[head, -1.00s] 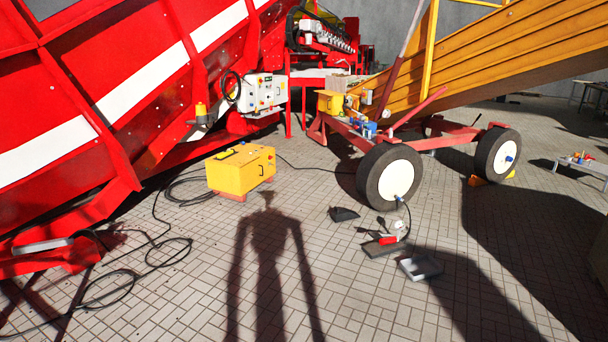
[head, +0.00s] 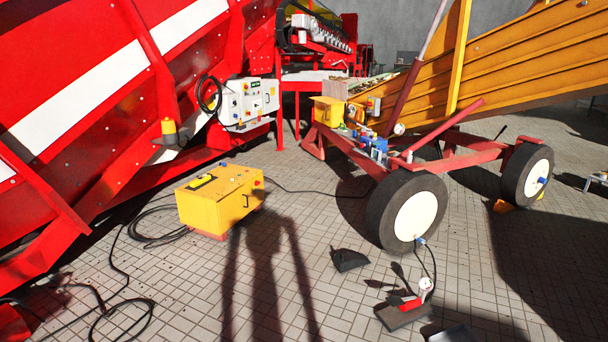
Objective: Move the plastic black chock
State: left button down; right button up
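A black wedge-shaped chock (head: 348,260) lies on the paved floor, a little to the left of and in front of the near wheel (head: 408,212) of the orange conveyor. It is apart from the tyre. Only my shadow, with two arms hanging down, falls across the floor to the left of the chock.
A foot pump (head: 405,308) with a hose to the near wheel stands right of the chock. A yellow box (head: 220,198) and black cables (head: 120,282) lie left. An orange chock (head: 503,206) sits by the far wheel (head: 526,175).

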aim_at(348, 261)
jog(key=i, duration=2.2)
